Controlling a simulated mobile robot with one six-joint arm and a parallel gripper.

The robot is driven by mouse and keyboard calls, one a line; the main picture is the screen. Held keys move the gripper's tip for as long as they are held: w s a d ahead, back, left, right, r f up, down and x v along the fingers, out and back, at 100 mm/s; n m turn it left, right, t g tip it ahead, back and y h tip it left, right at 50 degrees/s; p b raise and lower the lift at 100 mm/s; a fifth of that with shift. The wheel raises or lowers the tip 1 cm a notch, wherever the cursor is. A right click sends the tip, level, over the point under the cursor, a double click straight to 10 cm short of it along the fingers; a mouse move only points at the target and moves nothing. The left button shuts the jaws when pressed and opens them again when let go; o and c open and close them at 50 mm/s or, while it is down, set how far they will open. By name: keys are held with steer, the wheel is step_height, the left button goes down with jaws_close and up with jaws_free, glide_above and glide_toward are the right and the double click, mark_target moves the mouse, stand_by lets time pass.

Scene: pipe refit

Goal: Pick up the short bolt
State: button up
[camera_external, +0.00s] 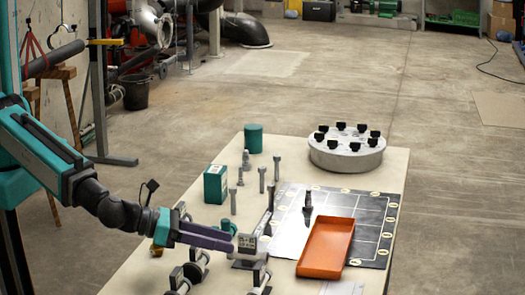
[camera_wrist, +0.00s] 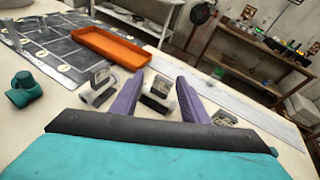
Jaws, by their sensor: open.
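An orange tray (camera_external: 318,270) lies on the dark marked mat (camera_external: 372,222). A round grey flange with black knobs (camera_external: 346,160) stands at the back right. A green box (camera_external: 216,184) and green cylinder (camera_external: 253,138) stand near the bolts. Metal fittings (camera_external: 195,268) crowd the front.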

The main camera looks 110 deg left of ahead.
steer(key=s+a+n+g+y+p, duration=0.2)
steer(key=a+n+g+y+p, duration=0.15)
steer(key=a, duration=1.65)
steer(key=n+g+y+p, duration=0.3)
steer(key=g, duration=0.1)
glide_above(230, 192)
steer(key=shift+a+f+t, duration=0.1)
steer(key=shift+f+t, duration=0.15)
steer(key=shift+f, duration=0.25)
steer(key=shift+f, duration=0.15)
steer(key=shift+f+b, duration=2.8)
steer(key=shift+b, duration=0.15)
steer(key=shift+f, duration=0.1)
